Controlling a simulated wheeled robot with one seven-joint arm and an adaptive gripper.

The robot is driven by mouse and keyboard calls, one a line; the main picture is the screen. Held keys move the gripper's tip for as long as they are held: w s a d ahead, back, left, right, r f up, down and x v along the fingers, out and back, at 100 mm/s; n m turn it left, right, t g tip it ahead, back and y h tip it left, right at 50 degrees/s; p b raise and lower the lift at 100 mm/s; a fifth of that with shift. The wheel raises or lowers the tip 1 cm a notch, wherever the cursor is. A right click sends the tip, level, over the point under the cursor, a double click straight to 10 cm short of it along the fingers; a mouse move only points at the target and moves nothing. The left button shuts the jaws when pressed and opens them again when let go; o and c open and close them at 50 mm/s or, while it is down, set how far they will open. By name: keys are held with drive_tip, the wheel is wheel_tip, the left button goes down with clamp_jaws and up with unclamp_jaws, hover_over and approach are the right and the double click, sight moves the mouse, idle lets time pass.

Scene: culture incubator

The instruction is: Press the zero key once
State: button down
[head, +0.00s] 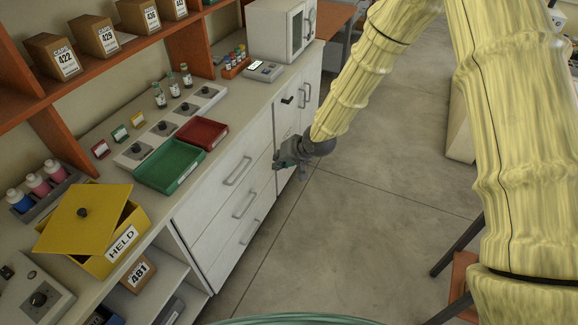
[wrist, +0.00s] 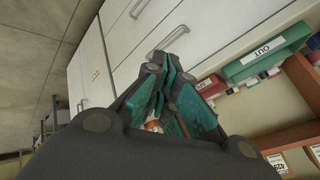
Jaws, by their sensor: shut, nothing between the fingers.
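A small grey device with a pale lit display (head: 264,70) stands on the counter in front of the white cabinet; it may carry the zero key, but no single key can be made out at this size. My gripper (head: 283,161) hangs over the floor side of the counter, in front of the white drawers and well apart from the device. In the wrist view my gripper (wrist: 168,68) has its teal fingers together and empty, with drawer fronts beyond. The device does not clearly show in the wrist view.
A green tray (head: 168,166) and a red tray (head: 203,133) lie near the counter's front edge. Control plates with black knobs (head: 163,128) and several vials stand behind. A yellow HELD box (head: 128,222) is at left. A white cabinet (head: 277,32) stands behind the device. The floor (head: 350,220) is open.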

drive_tip(key=w+a+r+t, duration=0.1)
drive_tip(key=w+a+r, duration=0.1)
drive_tip(key=w+r, duration=0.5)
wheel_tip(320, 180, up, 4)
drive_tip(key=shift+w+a+f+y, duration=0.1)
drive_tip(key=shift+w+a+y, duration=0.2)
drive_tip(key=shift+a, duration=0.1)
